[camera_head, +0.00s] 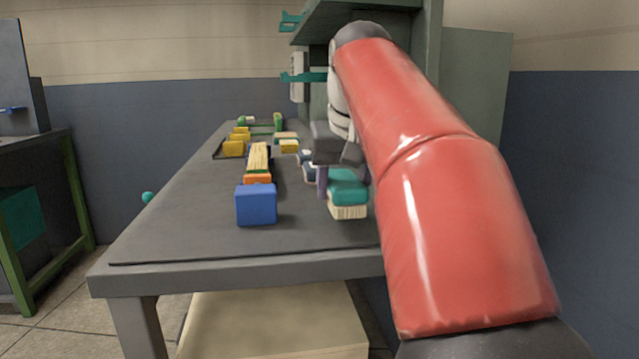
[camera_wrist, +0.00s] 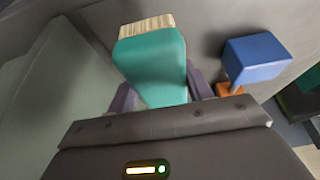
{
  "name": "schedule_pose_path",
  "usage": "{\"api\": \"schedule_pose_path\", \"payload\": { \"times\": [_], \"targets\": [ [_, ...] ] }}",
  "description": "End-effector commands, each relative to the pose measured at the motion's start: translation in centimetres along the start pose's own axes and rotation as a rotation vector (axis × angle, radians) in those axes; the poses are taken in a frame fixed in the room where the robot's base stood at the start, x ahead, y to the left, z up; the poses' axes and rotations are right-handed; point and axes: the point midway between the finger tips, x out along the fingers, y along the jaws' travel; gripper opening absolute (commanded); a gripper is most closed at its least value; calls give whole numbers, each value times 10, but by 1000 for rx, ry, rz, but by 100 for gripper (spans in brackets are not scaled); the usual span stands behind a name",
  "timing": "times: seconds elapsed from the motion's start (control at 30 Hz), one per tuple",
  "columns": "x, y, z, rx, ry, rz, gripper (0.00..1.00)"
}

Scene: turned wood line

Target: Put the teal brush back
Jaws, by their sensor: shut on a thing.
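The teal brush (camera_head: 347,189) has a teal back and pale bristles along its lower side. My gripper (camera_head: 343,180) is shut on it near the right side of the grey bench (camera_head: 200,235). In the wrist view the teal brush (camera_wrist: 152,62) sits between the two purple-grey fingers of my gripper (camera_wrist: 160,88), with its bristle end pointing away. I cannot tell whether the bristles touch the bench top. My red arm hides the bench's right edge.
Further back are several yellow blocks (camera_head: 234,148) and small blue pieces (camera_head: 309,172). A grey-green upright panel (camera_head: 475,100) rises at the right. The bench's front left is clear.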

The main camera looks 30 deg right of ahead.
Motion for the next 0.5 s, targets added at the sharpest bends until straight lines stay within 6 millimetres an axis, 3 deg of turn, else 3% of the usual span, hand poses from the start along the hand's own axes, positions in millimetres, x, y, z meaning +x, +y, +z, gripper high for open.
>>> {"api": "schedule_pose_path", "payload": {
  "times": [0.1,0.3,0.5],
  "targets": [
    [12,0,-33,0,-2,0,26],
    [30,0,-78,-1,-2,0,26],
    [39,0,-98,-1,1,0,26]
  ]
}}
